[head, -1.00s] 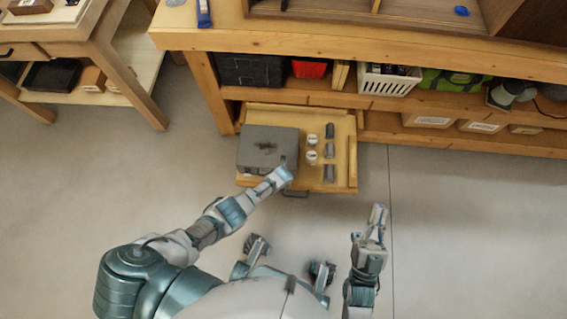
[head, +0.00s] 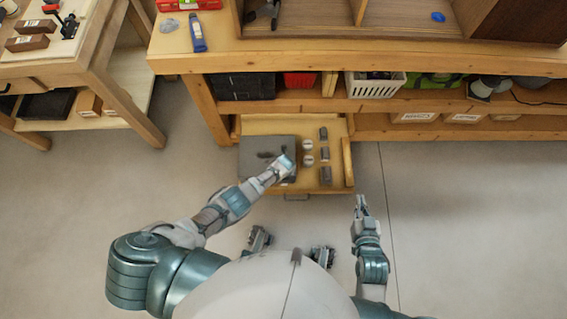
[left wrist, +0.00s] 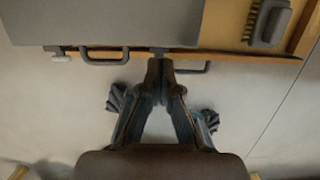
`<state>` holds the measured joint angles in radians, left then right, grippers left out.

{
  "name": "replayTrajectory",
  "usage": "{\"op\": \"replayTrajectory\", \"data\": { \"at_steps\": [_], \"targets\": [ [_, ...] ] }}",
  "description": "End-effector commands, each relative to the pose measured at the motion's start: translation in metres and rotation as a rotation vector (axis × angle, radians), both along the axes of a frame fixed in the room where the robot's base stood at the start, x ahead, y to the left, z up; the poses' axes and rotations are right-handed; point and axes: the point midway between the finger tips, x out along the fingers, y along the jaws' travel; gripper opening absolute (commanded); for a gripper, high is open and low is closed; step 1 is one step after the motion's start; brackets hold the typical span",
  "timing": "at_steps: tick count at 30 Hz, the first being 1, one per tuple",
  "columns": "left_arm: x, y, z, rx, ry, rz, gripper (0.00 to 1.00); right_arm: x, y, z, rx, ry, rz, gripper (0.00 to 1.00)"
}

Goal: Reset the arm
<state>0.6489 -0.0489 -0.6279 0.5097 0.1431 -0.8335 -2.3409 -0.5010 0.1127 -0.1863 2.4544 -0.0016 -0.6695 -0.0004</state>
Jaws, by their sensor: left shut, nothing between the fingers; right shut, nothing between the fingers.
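My left gripper (head: 287,162) reaches in from the left in the head view. It is shut and empty, over the right side of a grey metal box (head: 256,150) in the pulled-out wooden drawer (head: 337,186). In the left wrist view the closed fingertips (left wrist: 160,68) overlap the drawer's front edge, with a dark handle (left wrist: 104,58) to their left; I cannot tell whether they touch. My right gripper (head: 361,205) is shut and empty over the floor, right of the drawer and in front of it.
Two white-topped round items (head: 308,159) and several small grey items (head: 325,174) lie in the drawer beside the box. The bench (head: 345,52) stands behind, with a white basket (head: 374,88) on its shelf. A side table (head: 90,70) stands left. Floor on the right is clear.

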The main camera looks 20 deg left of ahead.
Motion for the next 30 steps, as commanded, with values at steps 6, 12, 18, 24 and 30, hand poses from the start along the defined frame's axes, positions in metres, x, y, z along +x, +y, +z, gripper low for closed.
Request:
{"op": "replayTrajectory", "data": {
  "at_steps": [6, 12, 18, 24, 30],
  "targets": [
    [-0.001, 0.000, 0.000, 0.001, 0.001, 0.000, 0.00, -0.001, 0.000, -0.001, -0.001, 0.007, 0.000, 0.00],
    [0.000, 0.000, 0.000, 0.001, 0.001, 0.000, 0.00, -0.001, 0.000, -0.001, -0.001, 0.006, 0.000, 0.00],
    [0.000, -0.001, 0.000, -0.001, 0.000, 0.002, 0.00, 0.000, 0.000, -0.001, -0.001, 0.005, 0.000, 0.00],
    [-0.013, -0.030, 0.001, -0.128, -0.051, 0.185, 0.00, -0.001, 0.000, -0.001, -0.001, 0.005, 0.000, 0.00],
    [-0.041, -0.072, 0.039, -0.471, -0.142, 0.723, 0.00, -0.001, 0.000, -0.001, -0.001, 0.005, 0.000, 0.00]
  ]
}}
